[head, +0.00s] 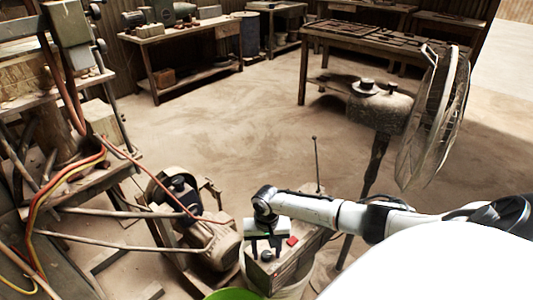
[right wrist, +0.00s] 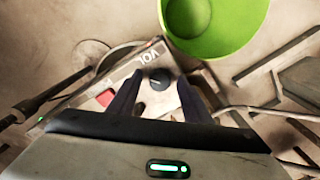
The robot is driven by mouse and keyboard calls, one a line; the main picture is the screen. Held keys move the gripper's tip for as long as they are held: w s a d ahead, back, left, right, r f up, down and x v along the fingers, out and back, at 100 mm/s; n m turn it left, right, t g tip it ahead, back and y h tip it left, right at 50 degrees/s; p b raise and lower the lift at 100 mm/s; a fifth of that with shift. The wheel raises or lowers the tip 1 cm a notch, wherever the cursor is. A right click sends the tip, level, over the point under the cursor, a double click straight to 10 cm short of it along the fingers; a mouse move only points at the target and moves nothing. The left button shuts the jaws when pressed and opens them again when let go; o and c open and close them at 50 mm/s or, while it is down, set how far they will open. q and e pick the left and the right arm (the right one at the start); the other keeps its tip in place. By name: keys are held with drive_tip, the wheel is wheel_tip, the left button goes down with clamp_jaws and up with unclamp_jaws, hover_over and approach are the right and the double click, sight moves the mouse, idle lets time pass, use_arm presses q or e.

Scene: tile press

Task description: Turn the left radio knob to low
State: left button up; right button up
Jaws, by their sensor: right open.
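The radio (head: 294,265) is a worn box with a thin antenna, standing low in front of me. In the right wrist view the radio (right wrist: 125,80) shows a dark round knob (right wrist: 159,79) beside the lettering "VOL", and a red button (right wrist: 105,97). A pale mark shows on the knob, but its setting is too small to read. My right gripper (right wrist: 160,82) is open, with one finger on each side of this knob; I cannot tell whether they touch it. In the head view my right gripper (head: 266,254) points down over the radio's near end. My left gripper is out of view.
A green bowl-like container (head: 233,294) is close to the radio's near end. A motor-like machine (head: 212,243) stands to the left, with hoses and rods beyond. A large fan (head: 435,118) stands at right. The floor behind is clear up to the workbenches.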

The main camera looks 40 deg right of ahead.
drive_tip(key=shift+c, duration=0.6)
drive_tip(key=c, duration=0.9)
drive_tip(key=shift+c, duration=0.2)
